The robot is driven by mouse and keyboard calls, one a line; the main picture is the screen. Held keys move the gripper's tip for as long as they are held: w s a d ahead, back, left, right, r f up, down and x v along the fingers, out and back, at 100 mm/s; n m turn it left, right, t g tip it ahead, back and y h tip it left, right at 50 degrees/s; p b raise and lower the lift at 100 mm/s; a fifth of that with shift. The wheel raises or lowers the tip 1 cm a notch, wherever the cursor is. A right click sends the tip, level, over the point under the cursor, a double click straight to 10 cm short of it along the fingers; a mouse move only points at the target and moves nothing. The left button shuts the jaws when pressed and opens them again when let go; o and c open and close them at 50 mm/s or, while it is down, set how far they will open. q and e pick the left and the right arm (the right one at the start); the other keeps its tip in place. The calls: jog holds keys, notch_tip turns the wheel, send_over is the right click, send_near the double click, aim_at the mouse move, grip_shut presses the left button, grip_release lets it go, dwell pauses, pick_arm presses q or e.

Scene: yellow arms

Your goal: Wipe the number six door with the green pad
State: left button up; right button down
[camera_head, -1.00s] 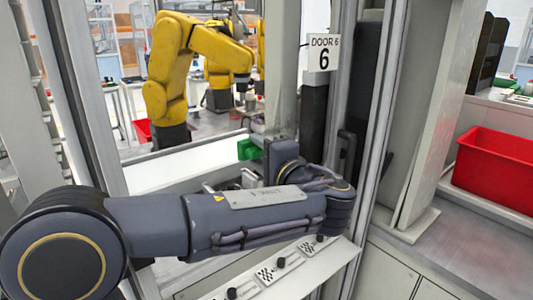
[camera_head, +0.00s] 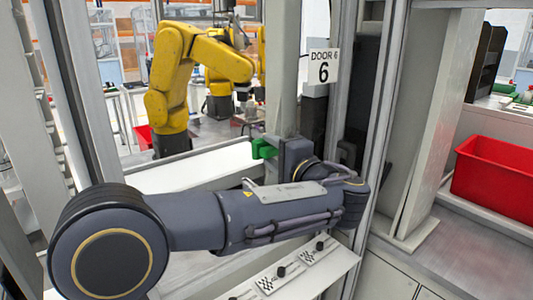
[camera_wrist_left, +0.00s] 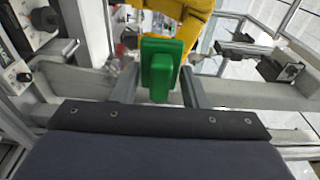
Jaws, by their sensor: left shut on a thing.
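The green pad (camera_head: 264,149) is at the end of my left gripper (camera_head: 278,150), in front of the door opening in the head view. The left wrist view shows the green pad (camera_wrist_left: 161,68) between the two fingers of my left gripper (camera_wrist_left: 156,82), which is shut on it. The number six door is marked by a white sign (camera_head: 323,67) reading "DOOR 6" on the post to the right of the gripper. Whether the pad touches any pane cannot be told. My right gripper is not in view.
A yellow robot arm (camera_head: 190,75) stands behind the door frame. A ledge with several black knobs (camera_head: 282,272) runs below my left arm. A red bin (camera_head: 497,172) stands on a counter at the right.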

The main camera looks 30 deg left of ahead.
pick_arm(q)
jog(key=shift+w+d+p, duration=0.15)
jog(key=shift+w+d, duration=0.1)
jog(key=shift+w, duration=0.35)
jog(key=shift+w+d+p, duration=0.2)
jog(key=shift+w+d, duration=0.05)
jog(key=shift+w, duration=0.35)
jog(key=shift+w+d+p, duration=0.15)
jog(key=shift+w+d, duration=0.1)
jog(key=shift+w, duration=0.35)
jog(key=w+d+p, duration=0.2)
jog(key=w, duration=0.4)
jog(key=shift+w+d+p, duration=0.3)
jog(key=shift+p, duration=0.1)
jog(key=v, duration=0.6)
jog(key=shift+w+d, duration=0.25)
jog(key=shift+w, duration=0.05)
jog(key=shift+d, duration=0.1)
